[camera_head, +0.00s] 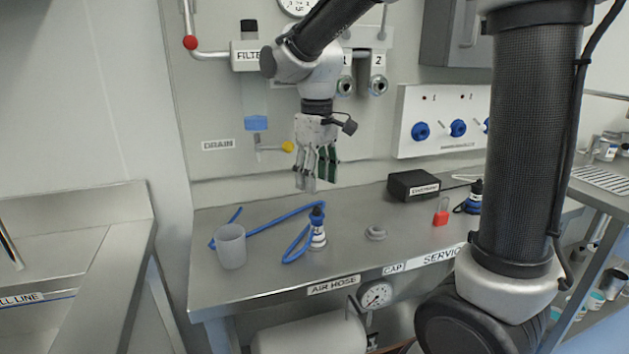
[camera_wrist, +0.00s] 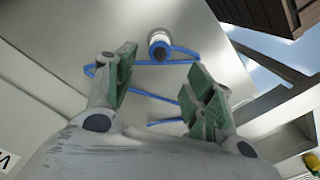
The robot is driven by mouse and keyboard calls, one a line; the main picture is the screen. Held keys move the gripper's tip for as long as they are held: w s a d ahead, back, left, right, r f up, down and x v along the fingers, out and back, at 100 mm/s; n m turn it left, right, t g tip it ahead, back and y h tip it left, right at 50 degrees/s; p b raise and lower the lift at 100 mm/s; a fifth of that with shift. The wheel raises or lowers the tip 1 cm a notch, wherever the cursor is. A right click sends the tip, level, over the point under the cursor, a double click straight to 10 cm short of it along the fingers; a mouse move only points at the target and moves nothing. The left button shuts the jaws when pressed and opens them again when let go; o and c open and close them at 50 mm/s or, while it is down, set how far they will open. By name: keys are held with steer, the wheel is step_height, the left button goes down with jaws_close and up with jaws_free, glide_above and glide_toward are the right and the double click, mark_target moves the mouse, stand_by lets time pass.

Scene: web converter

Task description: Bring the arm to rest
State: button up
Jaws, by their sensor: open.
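My gripper (camera_head: 317,180) hangs from my bent arm above the steel bench (camera_head: 260,270), fingers pointing down. It is open and nothing is between its fingers. In the wrist view its green-padded fingers (camera_wrist: 165,95) stand apart, with the bench and the blue hose (camera_wrist: 145,93) below them.
A translucent cup (camera_head: 231,248) stands at the bench's front left. A grey cap (camera_head: 376,233), a red padlock (camera_head: 441,214) and a black box (camera_head: 413,186) are to the right. Behind the gripper is a wall panel with a filter (camera_head: 254,95) and a yellow drain knob (camera_head: 288,146).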

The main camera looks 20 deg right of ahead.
steer(key=s+d+r+m+t, duration=0.1)
steer(key=s+d+m+t, duration=0.1)
steer(key=s+d, duration=0.5)
steer(key=s+d+r+m+t, duration=0.2)
steer(key=s+d+m, duration=0.2)
steer(key=s+d, duration=0.4)
steer(key=s, duration=0.4)
steer(key=shift+r, duration=0.25)
